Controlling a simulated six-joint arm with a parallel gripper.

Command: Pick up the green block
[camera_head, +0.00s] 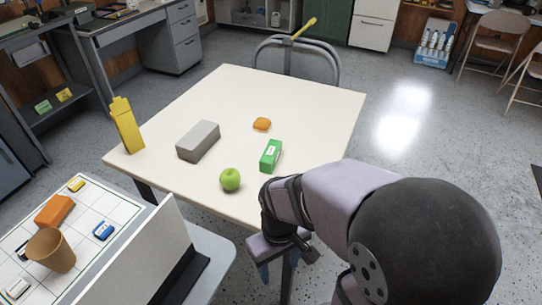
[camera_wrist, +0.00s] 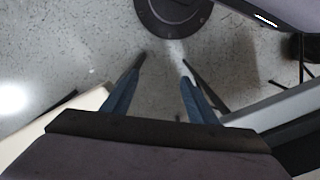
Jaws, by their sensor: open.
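The green block (camera_head: 271,155) has a white label and lies near the right edge of the cream table (camera_head: 240,95) in the head view. My gripper (camera_head: 275,271) hangs low beyond the table's near edge, in front of and below the block, apart from it. In the wrist view my gripper (camera_wrist: 163,75) shows two blue fingers spread apart with only the grey floor between them. It is open and empty. The block does not show in the wrist view.
A green apple (camera_head: 230,179) sits just left of the block, an orange item (camera_head: 261,124) behind it. A white upright panel (camera_head: 140,262) borders the gripper's left. The table's back is clear.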

